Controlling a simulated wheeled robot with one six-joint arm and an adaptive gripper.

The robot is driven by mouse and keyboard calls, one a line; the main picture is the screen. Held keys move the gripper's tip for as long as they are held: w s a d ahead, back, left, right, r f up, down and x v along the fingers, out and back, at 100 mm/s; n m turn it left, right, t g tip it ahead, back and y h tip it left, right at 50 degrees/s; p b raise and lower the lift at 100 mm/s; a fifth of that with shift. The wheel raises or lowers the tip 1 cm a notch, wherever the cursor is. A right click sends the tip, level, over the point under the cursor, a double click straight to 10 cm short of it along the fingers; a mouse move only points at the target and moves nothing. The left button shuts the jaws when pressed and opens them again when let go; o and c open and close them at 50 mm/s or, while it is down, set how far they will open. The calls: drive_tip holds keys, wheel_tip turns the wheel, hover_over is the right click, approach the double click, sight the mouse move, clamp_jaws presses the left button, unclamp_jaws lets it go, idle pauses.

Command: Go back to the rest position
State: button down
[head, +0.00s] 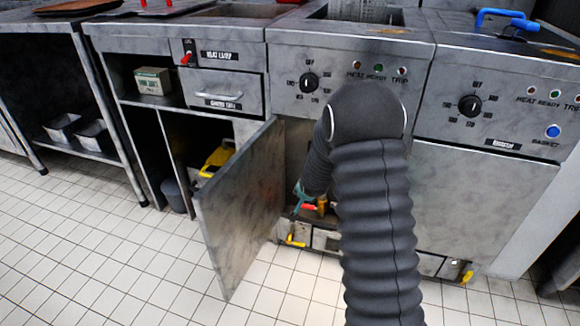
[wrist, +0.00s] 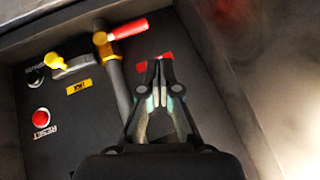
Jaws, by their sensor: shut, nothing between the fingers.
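My gripper (wrist: 159,98) is shut and empty in the wrist view, its fingertips together. It is inside the open cabinet under the middle fryer, over the dark inner panel. A red-handled valve (wrist: 128,29) on a pipe lies just beyond and left of the fingertips; I cannot tell whether they touch anything. In the head view my dark arm covers much of the cabinet opening, and the gripper (head: 298,196) shows only partly, close to the red handle (head: 309,207). The cabinet door (head: 240,210) stands open to the left of my arm.
In the wrist view, a yellow-handled lever (wrist: 58,62), a yellow label and a red reset button (wrist: 41,118) are on the panel at left. Cabinet walls enclose the gripper closely. A yellow-handled valve (head: 295,240) sits low in the opening. The tiled floor (head: 110,250) at left is clear.

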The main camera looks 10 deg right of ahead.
drive_tip(key=s+f+n+g, duration=0.1)
drive_tip(key=s+n+g, duration=0.35)
drive_tip(key=s, duration=0.85)
drive_tip(key=s+a+r+n+t+p, duration=0.1)
drive_tip(key=s+r+n+t+p, duration=0.1)
drive_tip(key=s+r, duration=2.5)
wheel_tip(320, 180, up, 3)
drive_tip(key=shift+s+a+r, duration=0.2)
drive_tip(key=shift+s+a, duration=0.15)
drive_tip(key=shift+a, duration=0.05)
drive_tip(key=shift+d, duration=0.1)
